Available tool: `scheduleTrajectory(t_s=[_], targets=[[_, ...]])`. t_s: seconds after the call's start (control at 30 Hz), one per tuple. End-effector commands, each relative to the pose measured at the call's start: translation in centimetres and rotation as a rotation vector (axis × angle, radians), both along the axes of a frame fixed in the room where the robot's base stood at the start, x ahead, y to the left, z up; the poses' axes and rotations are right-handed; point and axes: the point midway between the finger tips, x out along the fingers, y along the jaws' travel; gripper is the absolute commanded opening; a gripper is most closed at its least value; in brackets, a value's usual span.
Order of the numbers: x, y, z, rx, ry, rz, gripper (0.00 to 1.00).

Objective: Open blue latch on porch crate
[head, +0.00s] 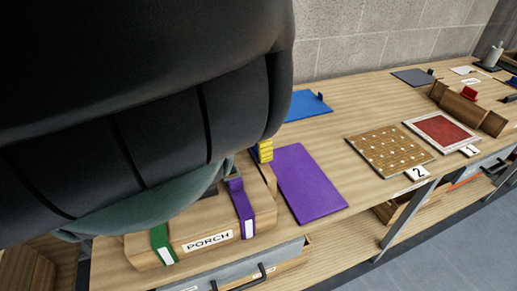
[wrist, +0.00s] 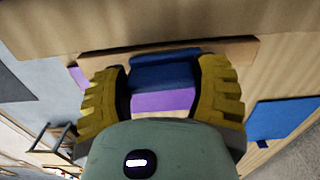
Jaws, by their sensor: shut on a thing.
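The porch crate (head: 190,255) is a wooden box with a PORCH label on its front, at the lower left of the head view. A green strap (head: 162,243) and a purple strap (head: 241,208) run over its front edge. My gripper (wrist: 164,72) has yellow ribbed fingers and is shut on the blue latch (wrist: 168,64) at the crate's edge in the wrist view. In the head view my arm hides the latch and most of the crate top; only one yellow finger (head: 264,151) shows at the crate's right side.
A purple mat (head: 305,185) lies right beside the crate, with a blue mat (head: 308,104) behind it. A drawer handle (head: 245,280) sticks out below the crate. A block wall closes the back.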

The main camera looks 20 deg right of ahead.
Motion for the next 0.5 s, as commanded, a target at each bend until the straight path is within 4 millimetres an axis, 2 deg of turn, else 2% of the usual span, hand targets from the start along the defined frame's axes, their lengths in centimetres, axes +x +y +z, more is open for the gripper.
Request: scheduleTrajectory(t_s=[0.3,0.33,0.5], targets=[[-0.05,-0.07,0.07,0.000,0.001,-0.002,0.28],[-0.05,-0.07,0.07,0.000,0.001,-0.002,0.68],[-0.05,-0.04,0.04,0.000,0.001,-0.001,0.86]])
